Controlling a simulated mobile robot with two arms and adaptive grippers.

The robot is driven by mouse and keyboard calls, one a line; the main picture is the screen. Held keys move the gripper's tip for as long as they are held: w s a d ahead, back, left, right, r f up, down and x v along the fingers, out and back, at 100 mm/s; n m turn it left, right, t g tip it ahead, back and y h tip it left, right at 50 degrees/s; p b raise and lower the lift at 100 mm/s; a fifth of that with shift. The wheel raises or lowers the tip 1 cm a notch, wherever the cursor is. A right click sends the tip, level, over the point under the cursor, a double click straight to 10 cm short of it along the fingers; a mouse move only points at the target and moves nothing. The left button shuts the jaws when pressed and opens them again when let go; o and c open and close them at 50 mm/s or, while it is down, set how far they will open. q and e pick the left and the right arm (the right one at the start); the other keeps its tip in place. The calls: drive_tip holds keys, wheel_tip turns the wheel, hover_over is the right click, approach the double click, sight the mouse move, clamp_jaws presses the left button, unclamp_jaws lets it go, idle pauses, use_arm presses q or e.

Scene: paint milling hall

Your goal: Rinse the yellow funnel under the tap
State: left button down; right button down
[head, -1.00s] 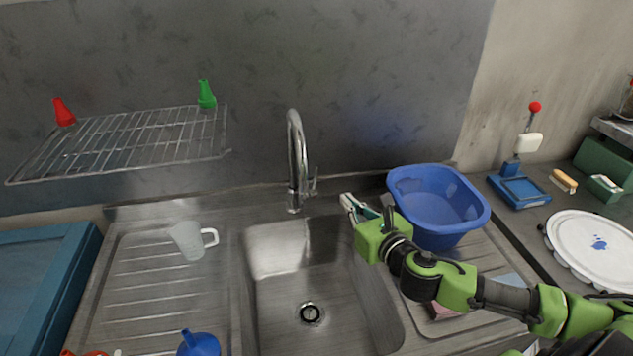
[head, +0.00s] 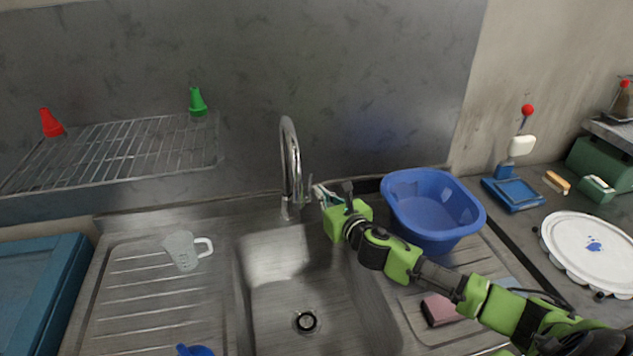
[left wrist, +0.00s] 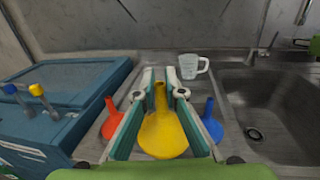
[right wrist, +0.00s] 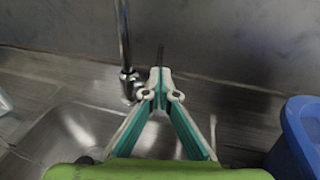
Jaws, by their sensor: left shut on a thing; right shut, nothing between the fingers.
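The yellow funnel (left wrist: 163,135) shows only in the left wrist view, with its spout pointing away between the fingers. My left gripper (left wrist: 159,76) is shut on it, left of the sink, and is outside the head view. The curved metal tap (head: 290,165) stands behind the sink basin (head: 290,285). My right gripper (head: 320,195) is shut and empty just right of the tap, close to its lever. In the right wrist view, a thin dark rod, probably the lever, rises at the fingertips (right wrist: 160,76); contact is unclear. No running water is visible.
A blue tub (head: 432,240) and a pink sponge (head: 440,309) are on the right drainboard. A clear jug (head: 182,250) stands on the left one. Red (left wrist: 112,120) and blue (left wrist: 212,122) funnels flank the held one. A wire rack (head: 120,150) hangs above left.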

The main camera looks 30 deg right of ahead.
use_arm(q)
drive_tip(key=shift+r, duration=0.55)
drive_tip(key=shift+r+p, duration=0.1)
drive_tip(key=shift+p, duration=0.25)
use_arm(e)
drive_tip(key=shift+w+d+r, duration=0.1)
drive_tip(key=shift+w+r, duration=0.05)
drive_tip(key=shift+w, duration=0.7)
drive_tip(key=shift+w+r, duration=0.15)
drive_tip(key=shift+w, duration=0.65)
